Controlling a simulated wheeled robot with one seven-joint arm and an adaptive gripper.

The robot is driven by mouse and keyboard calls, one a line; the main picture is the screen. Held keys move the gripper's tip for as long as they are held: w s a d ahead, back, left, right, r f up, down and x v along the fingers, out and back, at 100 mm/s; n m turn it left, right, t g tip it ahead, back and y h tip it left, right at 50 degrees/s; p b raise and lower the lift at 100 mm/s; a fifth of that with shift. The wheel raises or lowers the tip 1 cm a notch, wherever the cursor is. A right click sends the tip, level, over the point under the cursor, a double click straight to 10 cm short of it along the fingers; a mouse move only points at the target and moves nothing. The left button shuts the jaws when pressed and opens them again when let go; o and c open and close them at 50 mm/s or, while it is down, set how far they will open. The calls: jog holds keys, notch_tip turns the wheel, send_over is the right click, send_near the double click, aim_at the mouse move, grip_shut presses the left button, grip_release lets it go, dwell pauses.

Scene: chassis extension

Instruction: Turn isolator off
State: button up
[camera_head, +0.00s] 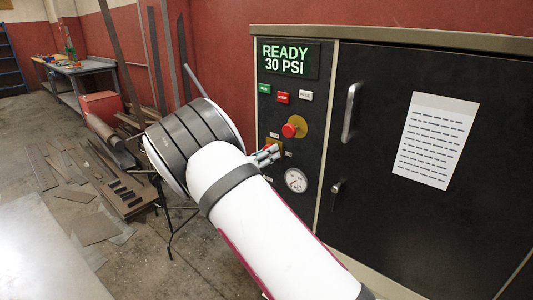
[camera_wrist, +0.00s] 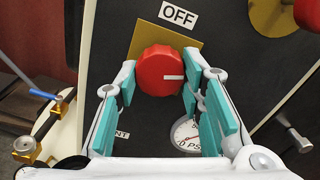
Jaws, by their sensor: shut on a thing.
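The isolator is a red round knob (camera_wrist: 158,68) on a yellow plate (camera_wrist: 196,47), on the black control panel (camera_head: 268,112). A white mark on the knob points right in the wrist view, and an OFF label (camera_wrist: 178,15) sits above the plate. My gripper (camera_wrist: 159,86) has its teal-padded fingers on either side of the knob, shut on it. In the head view my gripper (camera_head: 266,156) reaches the panel below the red push button, and my arm and fingers hide most of the knob.
A red mushroom button (camera_head: 290,131) is just above the knob. A pressure gauge (camera_head: 296,181) lies below right. A door handle (camera_head: 350,112) and latch (camera_head: 336,188) stick out at the right. The display (camera_head: 288,60) reads READY 30 PSI. Metal scrap (camera_head: 118,185) lies left.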

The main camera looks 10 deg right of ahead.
jog(key=n+p, duration=0.1)
jog(key=n, duration=1.2)
jog(key=shift+n+p, duration=0.35)
jog(key=shift+n, duration=0.05)
dwell(0.4)
jog(key=o, duration=1.1)
jog(key=shift+o, duration=0.2)
jog(key=shift+s+a+r, duration=0.1)
jog(key=v, duration=1.2)
